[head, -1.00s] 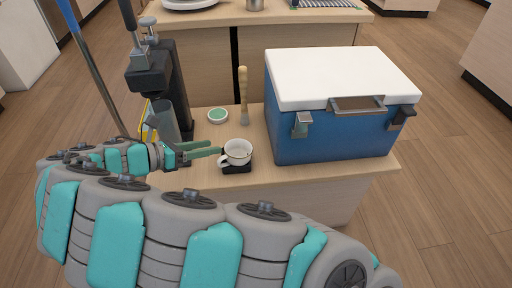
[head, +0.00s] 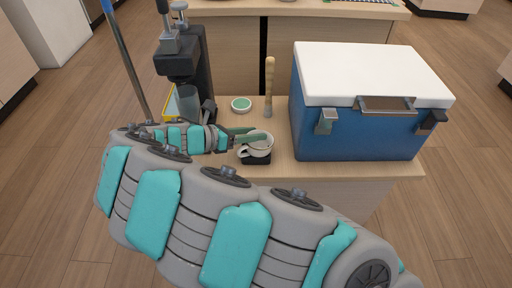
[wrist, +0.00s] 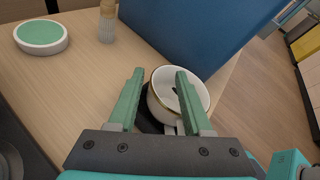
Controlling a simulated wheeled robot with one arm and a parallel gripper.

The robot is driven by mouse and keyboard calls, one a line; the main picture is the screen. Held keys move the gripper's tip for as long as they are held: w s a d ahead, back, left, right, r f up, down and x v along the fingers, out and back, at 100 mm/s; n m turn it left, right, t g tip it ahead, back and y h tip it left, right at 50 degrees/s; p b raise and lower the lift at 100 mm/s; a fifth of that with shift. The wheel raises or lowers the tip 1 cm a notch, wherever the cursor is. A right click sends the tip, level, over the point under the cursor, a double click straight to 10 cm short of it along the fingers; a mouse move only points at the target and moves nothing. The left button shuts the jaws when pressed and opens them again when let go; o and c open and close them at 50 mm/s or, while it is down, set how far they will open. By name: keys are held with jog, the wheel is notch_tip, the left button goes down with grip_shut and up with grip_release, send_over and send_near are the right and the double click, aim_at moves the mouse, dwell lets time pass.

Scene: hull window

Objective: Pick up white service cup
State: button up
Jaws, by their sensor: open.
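The white service cup (head: 262,147) stands upright on a small dark base (head: 256,160) near the front of the wooden counter. It has a thin gold rim. It also shows in the wrist view (wrist: 196,88), ahead of and partly between my fingers. My gripper (head: 252,136) is at the cup's left side in the head view. In the wrist view my gripper (wrist: 158,75) is open; the right finger overlaps the cup's opening and the left finger is outside its left edge. Whether either finger touches the cup is unclear. The handle is at the cup's near-left side in the head view.
A blue cooler (head: 355,125) with a white lid stands close on the right. A small green-topped round dish (head: 241,104) and a wooden-handled brush (head: 269,88) are behind the cup. A dark machine (head: 183,75) stands at the left.

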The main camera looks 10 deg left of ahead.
grip_shut()
dwell(0.7)
jog(key=shift+r, duration=0.15)
